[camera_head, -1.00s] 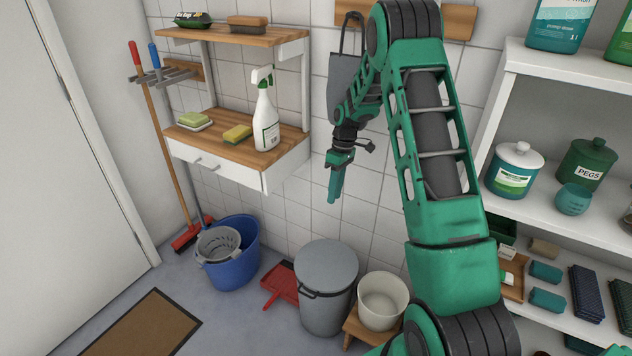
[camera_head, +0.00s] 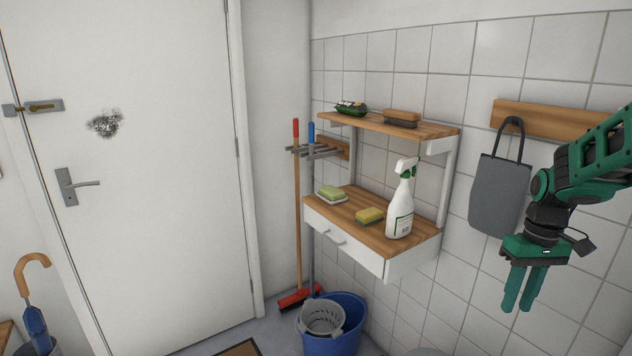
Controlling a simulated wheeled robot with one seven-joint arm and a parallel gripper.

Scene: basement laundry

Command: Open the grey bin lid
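Only a thin sliver of the grey bin's lid (camera_head: 430,352) shows at the bottom edge of the head view. The rest of the bin is out of the frame, and I cannot see its front or handle. My gripper (camera_head: 517,306) hangs at the right, pointing down in front of the tiled wall. It is above and to the right of the visible lid, well apart from it. Its two green fingers stand a little apart with nothing between them.
A wooden wall shelf (camera_head: 345,207) with a spray bottle (camera_head: 400,205) and sponges stands left of my gripper. A blue bucket (camera_head: 345,338) is on the floor below it. A grey bag (camera_head: 497,195) hangs behind my gripper. A closed white door (camera_head: 165,200) is at left.

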